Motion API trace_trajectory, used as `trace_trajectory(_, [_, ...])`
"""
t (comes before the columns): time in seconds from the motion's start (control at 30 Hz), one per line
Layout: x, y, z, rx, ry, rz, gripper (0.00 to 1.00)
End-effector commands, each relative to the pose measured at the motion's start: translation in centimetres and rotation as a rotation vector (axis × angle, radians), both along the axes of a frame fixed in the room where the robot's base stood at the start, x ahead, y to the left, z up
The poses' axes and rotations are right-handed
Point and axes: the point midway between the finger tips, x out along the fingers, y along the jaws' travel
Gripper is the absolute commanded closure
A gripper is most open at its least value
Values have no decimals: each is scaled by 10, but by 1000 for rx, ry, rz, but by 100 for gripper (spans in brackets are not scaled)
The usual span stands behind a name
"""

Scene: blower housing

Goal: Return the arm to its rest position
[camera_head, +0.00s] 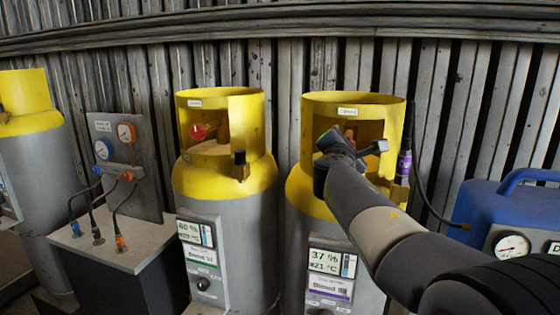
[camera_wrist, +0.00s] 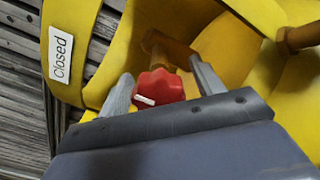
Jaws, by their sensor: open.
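My arm reaches from the lower right to the right yellow-topped gas cylinder (camera_head: 308,188) in the head view. My gripper (camera_head: 352,137) is at the opening of that cylinder's yellow collar. In the wrist view, the gripper's two fingers (camera_wrist: 162,85) are apart, with a red valve knob (camera_wrist: 160,88) between them. I cannot tell whether either finger touches the knob. The knob has a white mark and sits on a brass-coloured stem. A white "Closed" label (camera_wrist: 61,58) is on the yellow collar. In the head view, my gripper mostly hides this knob.
A middle cylinder (camera_head: 222,190) with its own red knob (camera_head: 203,131) stands to the left. A gauge panel (camera_head: 125,160) with hoses is farther left, beside another cylinder (camera_head: 28,150). A blue machine (camera_head: 500,215) is at right. A dark hose hangs near my arm. A corrugated wall stands behind.

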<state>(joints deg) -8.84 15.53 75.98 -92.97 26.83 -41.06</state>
Motion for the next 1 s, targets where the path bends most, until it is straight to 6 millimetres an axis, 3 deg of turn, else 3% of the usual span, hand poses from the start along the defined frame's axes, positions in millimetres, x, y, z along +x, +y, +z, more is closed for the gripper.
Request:
trace_trajectory(0.5, [0, -1, 3, -393, 129, 0, 37])
trace_trajectory(1.0, [0, -1, -1, -489, 158, -1, 37])
